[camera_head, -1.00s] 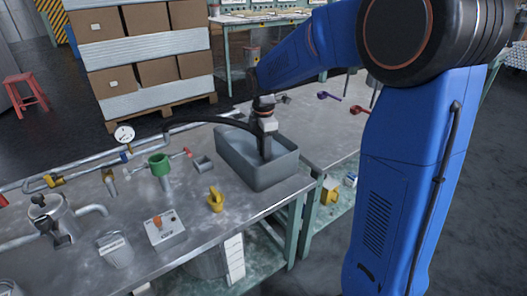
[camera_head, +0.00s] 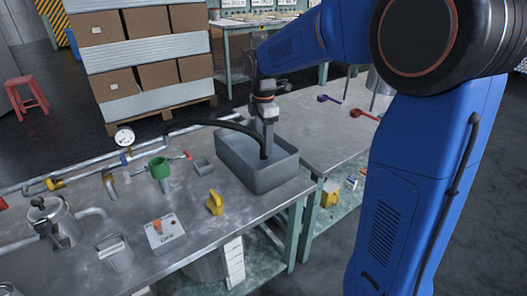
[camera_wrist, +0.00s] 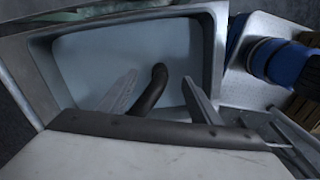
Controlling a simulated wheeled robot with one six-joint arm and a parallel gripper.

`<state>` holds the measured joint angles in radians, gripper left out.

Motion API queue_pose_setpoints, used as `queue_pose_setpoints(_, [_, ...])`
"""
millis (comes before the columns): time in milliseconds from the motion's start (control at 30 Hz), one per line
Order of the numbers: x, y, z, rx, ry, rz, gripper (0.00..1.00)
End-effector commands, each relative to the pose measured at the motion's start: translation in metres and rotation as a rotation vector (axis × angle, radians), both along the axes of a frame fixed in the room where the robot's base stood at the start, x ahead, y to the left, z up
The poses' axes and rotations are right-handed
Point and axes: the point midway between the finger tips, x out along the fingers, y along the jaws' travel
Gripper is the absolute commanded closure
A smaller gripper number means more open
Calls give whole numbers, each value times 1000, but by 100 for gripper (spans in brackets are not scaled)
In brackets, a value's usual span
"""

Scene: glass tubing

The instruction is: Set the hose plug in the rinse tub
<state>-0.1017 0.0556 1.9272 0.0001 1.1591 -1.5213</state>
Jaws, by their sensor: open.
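The grey rinse tub (camera_head: 275,177) stands at the right end of the metal bench. The black hose (camera_head: 232,124) arches from the pipework over the tub's back left rim, and its end, the plug (camera_head: 264,151), hangs down inside the tub. My gripper (camera_head: 268,137) is over the tub, close above the hose end. In the wrist view my gripper (camera_wrist: 159,77) is open, with a finger on each side of the dark curved hose end (camera_wrist: 152,88) and gaps between. The tub (camera_wrist: 207,50) surrounds it there. Whether the hose end touches the tub's floor cannot be told.
A yellow object (camera_head: 214,202), a small grey box (camera_head: 203,166), a green funnel-like part (camera_head: 159,168) and a control box (camera_head: 165,233) stand left of the tub. A second table (camera_head: 325,130) with purple (camera_head: 328,98) and red (camera_head: 363,114) items is to the right.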

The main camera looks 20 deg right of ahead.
Motion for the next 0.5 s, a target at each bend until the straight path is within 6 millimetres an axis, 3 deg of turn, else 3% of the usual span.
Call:
queue_pose_setpoints(200, [0, 0, 39, 0, -2, 0, 42])
queue_pose_setpoints(500, [0, 0, 62, 0, -1, 0, 42])
